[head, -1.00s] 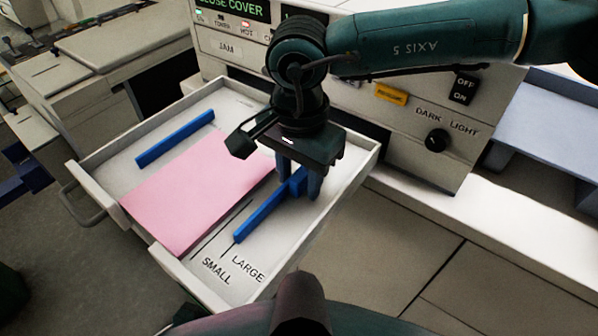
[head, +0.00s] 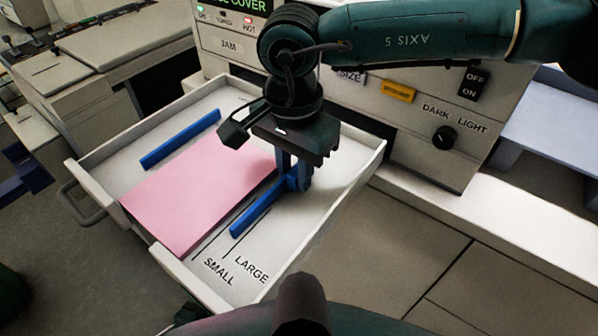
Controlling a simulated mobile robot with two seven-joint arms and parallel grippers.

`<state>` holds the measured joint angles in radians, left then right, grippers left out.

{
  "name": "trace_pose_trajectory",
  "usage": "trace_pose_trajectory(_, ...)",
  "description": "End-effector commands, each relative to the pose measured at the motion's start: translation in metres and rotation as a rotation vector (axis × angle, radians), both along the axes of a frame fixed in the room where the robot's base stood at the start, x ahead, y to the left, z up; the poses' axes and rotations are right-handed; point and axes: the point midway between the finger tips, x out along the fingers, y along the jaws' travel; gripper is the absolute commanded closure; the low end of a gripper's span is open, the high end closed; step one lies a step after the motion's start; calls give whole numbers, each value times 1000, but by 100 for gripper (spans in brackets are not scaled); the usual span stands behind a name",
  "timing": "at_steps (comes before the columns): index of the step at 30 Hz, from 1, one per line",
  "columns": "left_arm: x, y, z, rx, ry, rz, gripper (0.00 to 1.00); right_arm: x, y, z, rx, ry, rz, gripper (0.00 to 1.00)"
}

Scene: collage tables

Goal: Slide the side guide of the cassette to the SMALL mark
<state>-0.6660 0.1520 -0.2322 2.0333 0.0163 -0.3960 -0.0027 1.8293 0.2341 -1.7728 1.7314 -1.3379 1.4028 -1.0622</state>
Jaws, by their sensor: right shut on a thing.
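The cassette (head: 345,205) is a pale open tray pulled out of the machine, with a stack of pink paper (head: 195,195) in it. The blue side guide (head: 250,216) stands right of the paper, with a gap between them. Its near end is by the line that runs to the LARGE mark (head: 251,271). The SMALL mark (head: 218,272) and its line lie to the left, nearer the paper. My right gripper (head: 294,184) points down and is shut on the side guide near its far part, partly hiding it. My left gripper is not in view.
Another blue guide (head: 180,139) stands along the paper's left side. The machine front (head: 400,120) with a knob and buttons rises behind the tray. A dark blue object (head: 25,170) is at the left edge.

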Motion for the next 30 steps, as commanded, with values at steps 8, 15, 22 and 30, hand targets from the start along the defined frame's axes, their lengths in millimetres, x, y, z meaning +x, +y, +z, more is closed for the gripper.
trace_pose_trajectory(8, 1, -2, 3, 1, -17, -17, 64, 3, 4, 1, 3, -4, 0, 100)
trace_pose_trajectory(15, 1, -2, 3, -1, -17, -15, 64, 4, 5, 1, 5, -5, 0, 63)
trace_pose_trajectory(22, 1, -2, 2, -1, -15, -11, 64, 4, 5, 1, 6, -5, 0, 62)
trace_pose_trajectory(30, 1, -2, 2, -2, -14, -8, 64, 4, 5, 1, 6, -5, 0, 62)
